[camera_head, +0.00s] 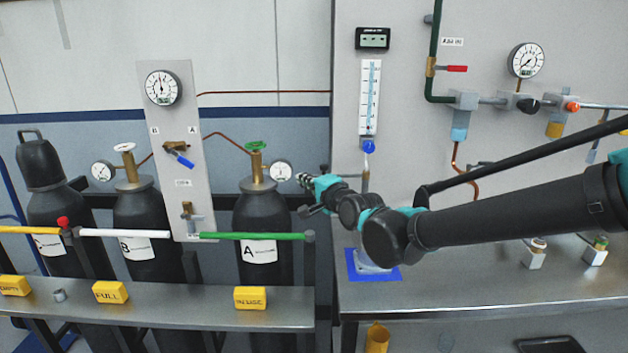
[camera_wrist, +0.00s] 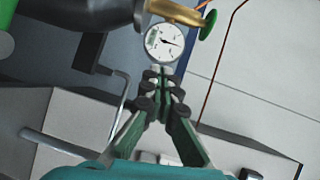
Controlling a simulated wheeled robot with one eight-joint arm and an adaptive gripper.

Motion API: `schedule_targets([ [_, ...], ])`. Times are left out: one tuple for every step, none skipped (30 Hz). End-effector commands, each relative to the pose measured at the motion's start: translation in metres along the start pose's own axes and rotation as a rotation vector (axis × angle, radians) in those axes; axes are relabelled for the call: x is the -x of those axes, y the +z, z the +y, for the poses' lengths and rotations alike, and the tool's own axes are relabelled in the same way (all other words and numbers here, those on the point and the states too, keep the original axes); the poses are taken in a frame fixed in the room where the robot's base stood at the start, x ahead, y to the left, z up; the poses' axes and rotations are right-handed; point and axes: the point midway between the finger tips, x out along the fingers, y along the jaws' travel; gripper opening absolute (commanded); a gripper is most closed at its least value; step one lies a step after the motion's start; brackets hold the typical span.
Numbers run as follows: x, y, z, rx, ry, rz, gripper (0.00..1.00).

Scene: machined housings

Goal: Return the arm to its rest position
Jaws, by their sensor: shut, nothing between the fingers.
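My arm reaches in from the right edge of the head view, stretched leftward in front of the grey panel. My gripper (camera_head: 304,181) is at its end, pointing left towards the round gauge beside cylinder A, and looks apart from it. In the wrist view my gripper (camera_wrist: 163,78) has its fingertips together, with nothing between them. The gauge (camera_wrist: 164,43) shows just beyond the fingertips there, and in the head view it is the gauge (camera_head: 280,172) right of the green valve. No rest position is marked in either view.
Cylinder A (camera_head: 263,215) and cylinder B (camera_head: 140,215) stand behind a rail with a green bar (camera_head: 250,236). A steel bench (camera_head: 470,277) lies below my arm, with a blue mat (camera_head: 388,275). Pipes and a red-handled valve (camera_head: 456,69) are on the panel above.

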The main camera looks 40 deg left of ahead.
Motion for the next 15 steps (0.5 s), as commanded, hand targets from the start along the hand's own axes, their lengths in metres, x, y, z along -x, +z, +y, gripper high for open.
schedule_targets([
  [0.0,0.0,0.0,0.0,0.0,0.0,0.0],
  [0.0,0.0,0.0,0.0,0.0,0.0,0.0],
  [0.0,0.0,0.0,0.0,0.0,0.0,0.0],
  [0.0,0.0,0.0,0.0,0.0,0.0,0.0],
  [0.0,0.0,0.0,0.0,0.0,0.0,0.0],
  [0.0,0.0,0.0,0.0,0.0,0.0,0.0],
  [0.0,0.0,0.0,0.0,0.0,0.0,0.0],
  [0.001,-0.002,0.001,0.002,0.002,0.002,0.0],
  [0.002,-0.006,0.002,0.007,0.006,0.006,0.0],
  [0.004,-0.011,0.004,0.014,0.012,0.012,0.0],
  [0.007,-0.017,0.007,0.024,0.021,0.019,0.0],
  [0.013,-0.03,0.012,0.04,0.038,0.032,0.0],
  [0.018,-0.041,0.017,0.057,0.054,0.045,0.0],
  [0.025,-0.054,0.023,0.076,0.074,0.059,0.0],
  [0.036,-0.073,0.032,0.105,0.105,0.079,0.0],
])
